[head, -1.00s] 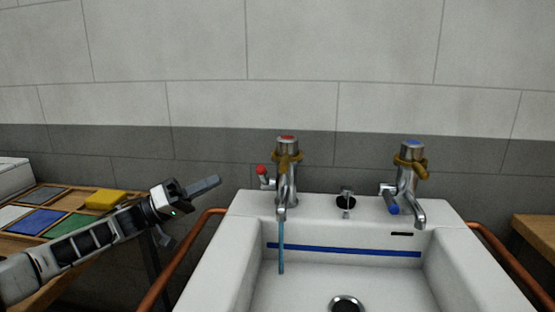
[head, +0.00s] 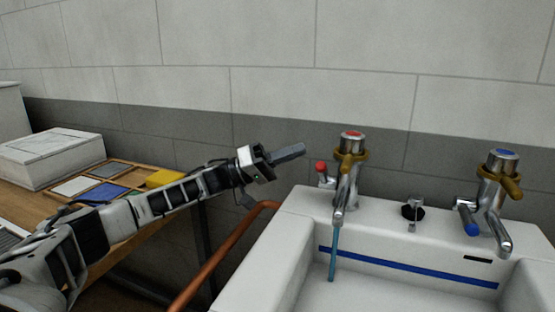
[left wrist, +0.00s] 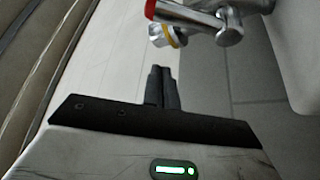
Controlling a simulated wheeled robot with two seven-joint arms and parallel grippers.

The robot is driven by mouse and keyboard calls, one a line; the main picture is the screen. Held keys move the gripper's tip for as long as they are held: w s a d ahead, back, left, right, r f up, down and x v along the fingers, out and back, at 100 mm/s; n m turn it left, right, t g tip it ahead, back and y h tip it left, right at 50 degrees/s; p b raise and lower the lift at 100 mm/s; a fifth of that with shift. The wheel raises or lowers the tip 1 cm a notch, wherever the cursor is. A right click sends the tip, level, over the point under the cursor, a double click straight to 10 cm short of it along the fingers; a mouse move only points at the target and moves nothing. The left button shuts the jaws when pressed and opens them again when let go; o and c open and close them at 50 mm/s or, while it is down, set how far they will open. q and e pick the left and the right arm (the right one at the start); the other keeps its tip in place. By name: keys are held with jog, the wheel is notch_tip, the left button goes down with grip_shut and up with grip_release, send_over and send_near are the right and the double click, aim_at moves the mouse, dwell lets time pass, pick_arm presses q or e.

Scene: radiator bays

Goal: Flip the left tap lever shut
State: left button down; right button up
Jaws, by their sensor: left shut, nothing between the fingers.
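The left tap (head: 347,180) is chrome with a red cap and a brass-coloured collar, at the sink's back left. Its lever (head: 321,168) has a red tip and stands up on the tap's left side. A thin blue water stream (head: 333,252) runs from its spout. My left gripper (head: 301,149) is shut and empty, its tip left of and slightly above the red lever tip, apart from it in the picture. In the left wrist view the shut fingers (left wrist: 162,80) point at chrome tap parts (left wrist: 205,18) at the top edge. My right gripper is out of view.
The right tap (head: 492,190) has a blue cap and a blue-tipped lever hanging down. A black plug (head: 413,212) sits between the taps on the white sink (head: 290,235). A copper rail (head: 225,252) runs along the sink's left. A wooden bench (head: 25,205) with coloured tiles stands left.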

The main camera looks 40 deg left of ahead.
aim_at(326, 176)
pick_arm(q)
jog(key=shift+d+f, duration=0.2)
jog(key=shift+d, duration=0.55)
jog(key=shift+d+f, duration=0.25)
jog(key=shift+d, duration=0.5)
jog(key=shift+d+f, duration=0.2)
jog(key=shift+d, duration=0.55)
